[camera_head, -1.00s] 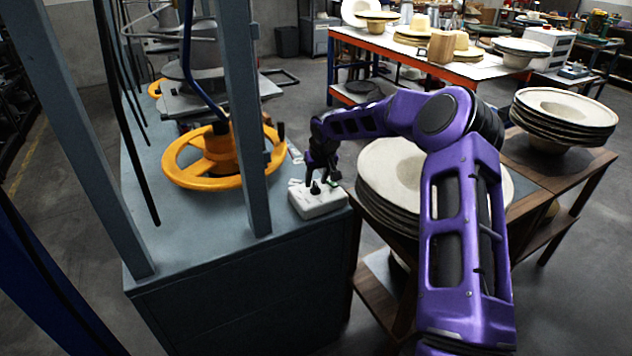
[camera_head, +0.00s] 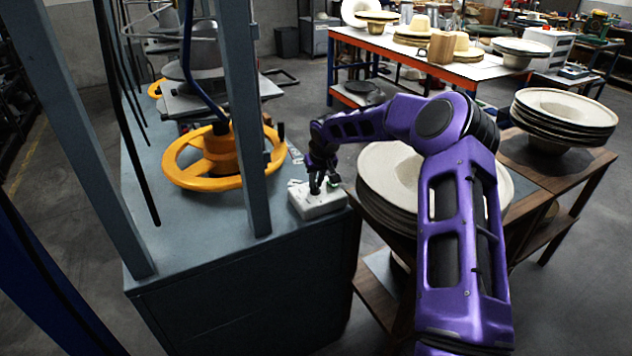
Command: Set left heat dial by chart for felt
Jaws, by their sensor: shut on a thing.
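A small white control box (camera_head: 318,207) sits at the front right corner of the grey-blue press bench. My gripper (camera_head: 318,188) reaches down over it from the upper right and is shut on a small black dial on the left part of the box's top. The fingers mostly hide the dial, so its setting cannot be read. A small green spot (camera_head: 335,180) shows at the right of the box top, beside the gripper. Pale markings (camera_head: 295,156) lie on the bench behind the box; they are too small to read.
A yellow handwheel (camera_head: 200,182) and a grey upright post (camera_head: 246,130) stand left of the box. A stack of cream hat forms (camera_head: 385,195) on a wooden stand is close on the right, under my arm. Another stack (camera_head: 563,112) stands farther right.

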